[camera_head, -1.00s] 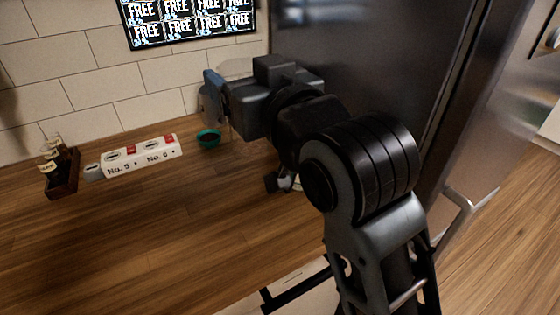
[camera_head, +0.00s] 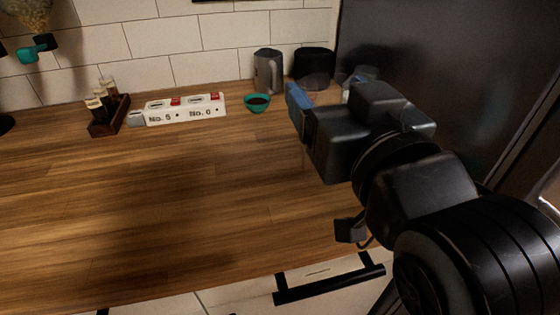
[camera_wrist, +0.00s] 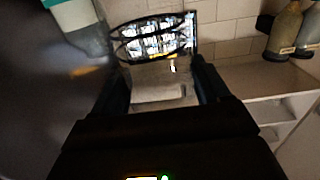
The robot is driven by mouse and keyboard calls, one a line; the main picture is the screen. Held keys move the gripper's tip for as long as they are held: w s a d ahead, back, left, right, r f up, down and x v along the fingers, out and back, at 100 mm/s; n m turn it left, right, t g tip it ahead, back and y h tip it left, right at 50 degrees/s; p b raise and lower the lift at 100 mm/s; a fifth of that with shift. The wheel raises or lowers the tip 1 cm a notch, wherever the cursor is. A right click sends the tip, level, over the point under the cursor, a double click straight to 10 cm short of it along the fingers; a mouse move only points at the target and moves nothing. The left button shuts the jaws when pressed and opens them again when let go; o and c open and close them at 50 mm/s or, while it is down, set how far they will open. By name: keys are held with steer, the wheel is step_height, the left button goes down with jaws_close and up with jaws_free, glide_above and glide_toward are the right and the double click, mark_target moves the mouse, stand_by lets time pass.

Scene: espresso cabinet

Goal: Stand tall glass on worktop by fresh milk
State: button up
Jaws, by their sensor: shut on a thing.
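My gripper (camera_head: 300,108) is over the right part of the wooden worktop (camera_head: 190,180), its blue-tipped finger facing left. In the wrist view its two dark fingers are shut on a clear tall glass (camera_wrist: 162,90), whose dark rim rings show between and above them. In the head view the glass is mostly hidden by my gripper, and I cannot tell if its base touches the worktop. A white and teal container (camera_wrist: 75,14), possibly the fresh milk, shows at the upper left of the wrist view. A pale, partly hidden item (camera_head: 358,78) stands behind my gripper.
A grey pitcher (camera_head: 268,72), a black container (camera_head: 314,70) and a teal cup (camera_head: 257,103) stand along the back. A white No. 5/No. 6 block (camera_head: 185,110) and wooden bottle rack (camera_head: 110,115) are left. The worktop's middle is clear; a dark cabinet (camera_head: 450,60) borders the right.

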steer(key=w+a+f, duration=0.2)
steer(key=a+f, duration=0.4)
steer(key=f, duration=0.1)
steer(key=shift+w+f, duration=0.35)
steer(key=shift+f, duration=0.05)
steer(key=shift+f+b, duration=0.2)
steer(key=shift+b, duration=0.15)
steer(key=o, duration=1.6)
